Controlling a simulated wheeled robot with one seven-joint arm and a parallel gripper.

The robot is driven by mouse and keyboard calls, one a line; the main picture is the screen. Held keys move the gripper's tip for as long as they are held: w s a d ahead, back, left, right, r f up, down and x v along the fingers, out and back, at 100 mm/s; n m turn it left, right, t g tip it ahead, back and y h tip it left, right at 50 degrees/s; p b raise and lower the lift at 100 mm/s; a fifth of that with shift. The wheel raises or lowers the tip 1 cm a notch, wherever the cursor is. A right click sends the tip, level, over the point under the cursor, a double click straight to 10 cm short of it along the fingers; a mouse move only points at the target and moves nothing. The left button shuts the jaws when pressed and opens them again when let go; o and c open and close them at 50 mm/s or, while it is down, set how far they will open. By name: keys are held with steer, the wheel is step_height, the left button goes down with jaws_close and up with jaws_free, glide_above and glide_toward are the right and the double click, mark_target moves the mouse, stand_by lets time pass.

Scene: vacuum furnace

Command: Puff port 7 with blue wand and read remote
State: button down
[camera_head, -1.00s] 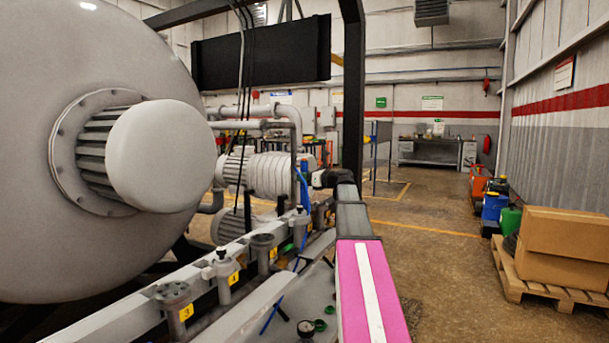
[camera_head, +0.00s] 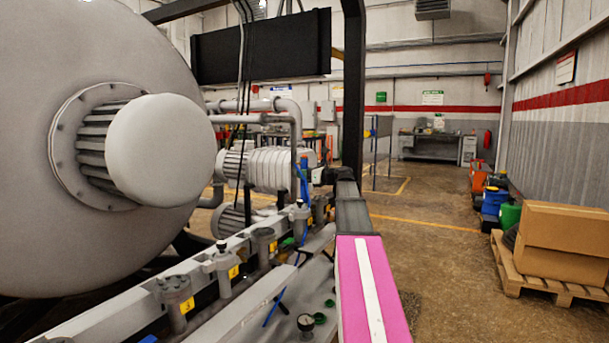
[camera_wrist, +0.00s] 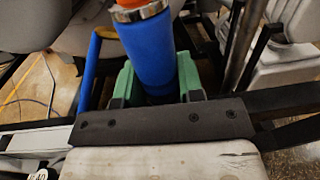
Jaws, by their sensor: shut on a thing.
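My gripper (camera_wrist: 150,85) has green fingers and is shut on the blue wand (camera_wrist: 152,52) in the wrist view. The wand is a thick blue cylinder with a metal collar and an orange part at the top edge. In the head view, my arm reaches away from me and a blue upright piece (camera_head: 304,172), apparently the wand, shows near its far end. A row of grey ports (camera_head: 178,296) with yellow number tags runs along the rail. The nearest tag (camera_head: 187,305) reads 3; the farther numbers are too small to read. I cannot make out port 7 or the remote.
The large grey furnace vessel (camera_head: 60,250) fills the left. A shelf beside the rail holds a round gauge (camera_head: 305,322), green caps (camera_head: 320,318) and a thin blue stick (camera_head: 273,308). Cardboard boxes (camera_head: 565,235) stand on a pallet at right. The floor between is clear.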

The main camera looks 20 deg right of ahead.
steer(key=shift+f, duration=0.1)
steer(key=c, duration=0.7)
jaws_free()
steer(key=shift+o, duration=0.2)
steer(key=v, duration=1)
steer(key=shift+s+d, duration=0.25)
steer(key=shift+s, duration=0.1)
